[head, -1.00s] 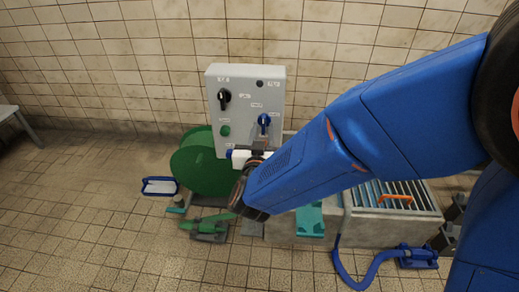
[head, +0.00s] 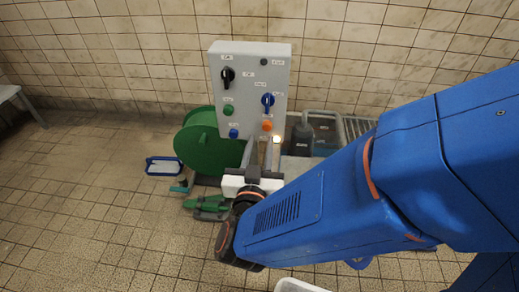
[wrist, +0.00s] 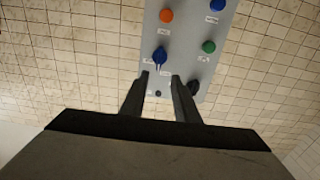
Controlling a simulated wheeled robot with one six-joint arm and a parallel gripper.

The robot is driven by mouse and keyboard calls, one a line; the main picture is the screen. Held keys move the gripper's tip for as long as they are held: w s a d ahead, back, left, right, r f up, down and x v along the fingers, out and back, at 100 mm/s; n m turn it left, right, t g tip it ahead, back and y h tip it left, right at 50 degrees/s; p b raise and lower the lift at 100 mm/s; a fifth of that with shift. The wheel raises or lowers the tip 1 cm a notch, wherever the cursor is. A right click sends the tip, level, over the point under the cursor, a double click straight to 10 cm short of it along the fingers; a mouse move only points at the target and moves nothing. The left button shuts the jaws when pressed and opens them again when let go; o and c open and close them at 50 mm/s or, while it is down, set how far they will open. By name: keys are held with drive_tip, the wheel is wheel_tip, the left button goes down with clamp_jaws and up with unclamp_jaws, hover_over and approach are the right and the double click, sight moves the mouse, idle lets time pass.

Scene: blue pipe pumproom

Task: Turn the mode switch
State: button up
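A light grey control panel (head: 249,90) stands upright in front of the tiled wall. It carries two rotary switches: a black one (head: 227,76) at the upper left and a blue one (head: 268,102) at the right. The labels are too small to read, so I cannot tell which is the mode switch. My gripper (head: 263,150) is open and empty, in front of the panel's lower right in the head view. In the wrist view, where the panel appears upside down, the blue switch (wrist: 160,56) shows just beyond the gap between my fingers, and the black switch (wrist: 194,87) is beside the right finger.
The panel also has green (head: 228,110), blue (head: 233,133) and orange (head: 267,125) buttons. A green reel (head: 205,142) stands to its left, and dark containers (head: 302,135) to its right. Floor at the left is largely clear around a blue-and-white item (head: 163,166).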

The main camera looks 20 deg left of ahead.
drive_tip(key=shift+v, duration=0.8)
drive_tip(key=shift+w, duration=0.15)
drive_tip(key=w+d+r+g+y, duration=0.1)
drive_tip(key=w+d+g, duration=0.1)
drive_tip(key=w, duration=0.5)
drive_tip(key=w+d+r+g+y, duration=0.1)
drive_tip(key=w+d+r+g, duration=0.15)
drive_tip(key=d, duration=0.45)
drive_tip(key=w+d+r+g+y, duration=0.1)
drive_tip(key=w+d+g, duration=0.2)
drive_tip(key=d, duration=0.4)
drive_tip(key=s+d+f+m+g+h, duration=0.1)
drive_tip(key=s+d, duration=0.4)
drive_tip(key=d, duration=0.5)
drive_tip(key=s+d+f+m+g+h, duration=0.1)
drive_tip(key=s+d+h, duration=0.3)
drive_tip(key=d, duration=0.6)
drive_tip(key=s+d+f+g+h, duration=0.1)
drive_tip(key=s+d+g+h, duration=0.1)
drive_tip(key=s+d, duration=0.6)
drive_tip(key=shift+d+f+m+g, duration=0.4)
drive_tip(key=shift+d+g, duration=0.15)
drive_tip(key=shift+d, duration=0.45)
